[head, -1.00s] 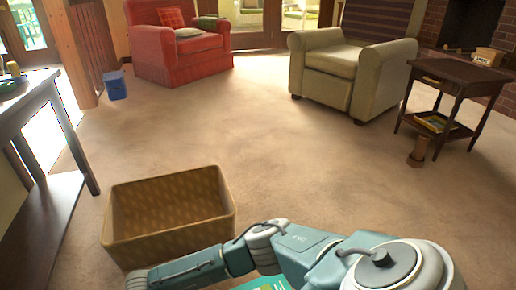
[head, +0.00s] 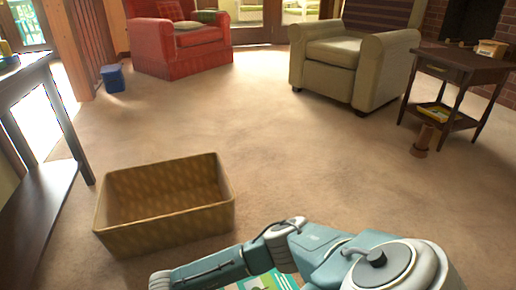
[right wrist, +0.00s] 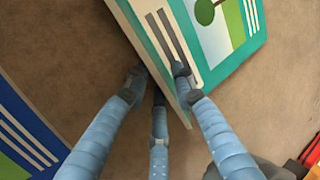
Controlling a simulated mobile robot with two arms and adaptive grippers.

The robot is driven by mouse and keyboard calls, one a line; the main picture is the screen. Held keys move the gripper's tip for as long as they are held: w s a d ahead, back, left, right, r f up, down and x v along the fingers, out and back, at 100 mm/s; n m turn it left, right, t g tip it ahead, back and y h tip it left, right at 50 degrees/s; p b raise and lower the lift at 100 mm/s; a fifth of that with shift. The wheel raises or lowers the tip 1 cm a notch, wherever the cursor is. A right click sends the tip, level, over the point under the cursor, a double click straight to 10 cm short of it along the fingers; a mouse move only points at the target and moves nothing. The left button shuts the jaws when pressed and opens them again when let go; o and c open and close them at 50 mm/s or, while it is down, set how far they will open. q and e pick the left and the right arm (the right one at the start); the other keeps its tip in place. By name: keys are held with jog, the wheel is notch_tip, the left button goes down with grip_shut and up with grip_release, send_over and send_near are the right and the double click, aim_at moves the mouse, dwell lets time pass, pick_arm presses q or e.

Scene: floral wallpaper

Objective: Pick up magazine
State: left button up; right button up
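A teal and white magazine (right wrist: 215,35) with a green tree picture shows at the top of the right wrist view. Its lower corner lies between the fingers of my right gripper (right wrist: 158,78), which appear closed on it, with one finger over the cover and the others on the far side. In the head view part of the magazine (head: 268,283) shows at the bottom edge, partly hidden by my right arm. My right fingers are hidden there. My left gripper is in neither view.
A woven basket (head: 165,235) stands on the carpet at left. A dark table (head: 45,190) is at the left edge. A side table (head: 465,65), beige armchair (head: 350,70) and red armchair (head: 175,45) stand farther back. A blue striped item (right wrist: 25,130) lies in the right wrist view.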

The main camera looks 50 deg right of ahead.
grip_shut()
jog(key=shift+r, duration=0.1)
